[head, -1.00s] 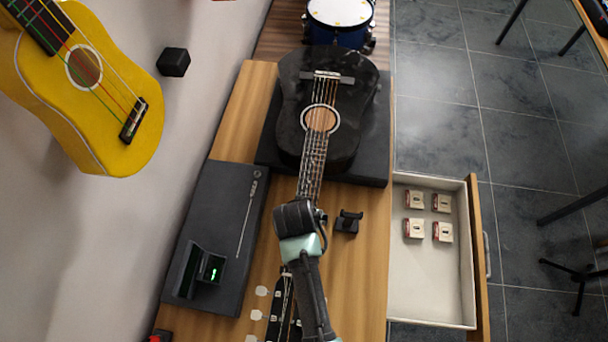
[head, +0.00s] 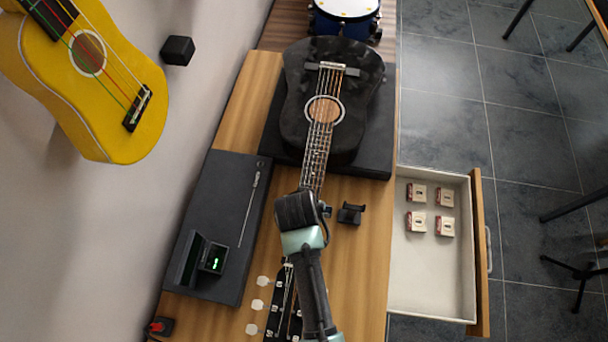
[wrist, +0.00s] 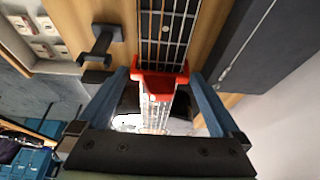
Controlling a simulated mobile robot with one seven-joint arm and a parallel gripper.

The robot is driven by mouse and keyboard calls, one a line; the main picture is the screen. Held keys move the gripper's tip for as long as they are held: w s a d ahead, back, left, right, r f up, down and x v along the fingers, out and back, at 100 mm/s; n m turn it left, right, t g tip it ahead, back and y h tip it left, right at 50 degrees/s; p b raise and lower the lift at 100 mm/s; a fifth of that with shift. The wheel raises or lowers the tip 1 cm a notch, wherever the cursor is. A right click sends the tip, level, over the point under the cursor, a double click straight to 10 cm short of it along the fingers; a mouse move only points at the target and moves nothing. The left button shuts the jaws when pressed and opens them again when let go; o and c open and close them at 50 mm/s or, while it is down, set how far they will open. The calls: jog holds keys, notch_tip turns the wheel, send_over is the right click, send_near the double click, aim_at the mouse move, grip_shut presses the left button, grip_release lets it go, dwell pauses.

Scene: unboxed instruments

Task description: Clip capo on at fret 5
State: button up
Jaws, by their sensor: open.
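The black guitar (head: 345,130) lies on its back with its neck (head: 317,165) running toward me. In the wrist view the neck (wrist: 167,30) passes between my fingers. A red capo (wrist: 160,80) sits across the strings there. My gripper (wrist: 162,92) is open, with one blue-grey finger on each side of the capo; I cannot tell if they touch it. In the head view my gripper (head: 300,210) covers that part of the neck and hides the capo. The exact fret and the underside of the neck are hidden.
A small black stand (head: 350,214) is close to the right of the neck. An open drawer (head: 432,285) with several small boxes juts out at right. A dark mat (head: 215,235) with a green-lit device (head: 213,258) lies left. A yellow ukulele (head: 85,85) hangs at upper left.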

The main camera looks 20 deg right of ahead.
jog(key=v, duration=1.1)
jog(key=shift+r+b, duration=0.25)
jog(key=shift+b, duration=0.05)
